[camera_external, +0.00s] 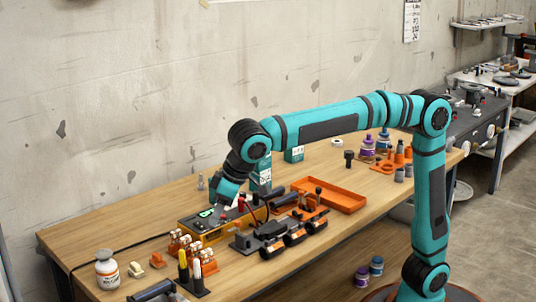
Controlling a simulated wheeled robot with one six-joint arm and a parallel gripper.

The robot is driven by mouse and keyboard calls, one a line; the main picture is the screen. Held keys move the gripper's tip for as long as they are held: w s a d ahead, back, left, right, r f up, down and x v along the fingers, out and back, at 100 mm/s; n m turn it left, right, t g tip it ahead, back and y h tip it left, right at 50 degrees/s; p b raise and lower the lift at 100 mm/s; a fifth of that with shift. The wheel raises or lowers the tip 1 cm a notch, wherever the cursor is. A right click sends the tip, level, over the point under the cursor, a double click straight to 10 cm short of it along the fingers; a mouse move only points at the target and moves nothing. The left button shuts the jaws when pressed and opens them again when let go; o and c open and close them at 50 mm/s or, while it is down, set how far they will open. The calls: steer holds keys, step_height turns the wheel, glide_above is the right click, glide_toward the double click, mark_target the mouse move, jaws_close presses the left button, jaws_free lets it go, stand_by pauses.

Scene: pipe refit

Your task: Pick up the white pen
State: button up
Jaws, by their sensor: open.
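A white pen (197,272) appears to stand upright in a dark holder (198,291) near the front left of the workbench. A yellow-and-black pen-like tool (183,267) stands just left of it, and another stands close on its right. My gripper (219,205) is behind and to the right of the pens, pointing down over a yellow-and-grey device (195,224). It is open and apart from the white pen. Its fingertips are small and partly hidden, so the gap between them is hard to see.
Several copper-and-orange fittings (183,243) stand behind the pens. A black-and-orange valve assembly (285,236) lies to the right, before an orange tray (330,195). A white bottle (107,271) stands at the left. The bench's back left is mostly clear.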

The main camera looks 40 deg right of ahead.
steer(key=a, duration=0.1)
glide_toward(198, 260)
steer(key=x, duration=0.6)
steer(key=shift+s+a+f, duration=0.1)
steer(key=shift+a+f, duration=0.1)
steer(key=shift+f, duration=0.05)
steer(key=shift+w+d+x, duration=0.1)
steer(key=shift+w+x, duration=0.05)
steer(key=shift+x, duration=1.15)
steer(key=shift+w+d+x, duration=0.1)
steer(key=shift+d+x, duration=0.05)
steer(key=shift+x, duration=1.15)
jaws_close()
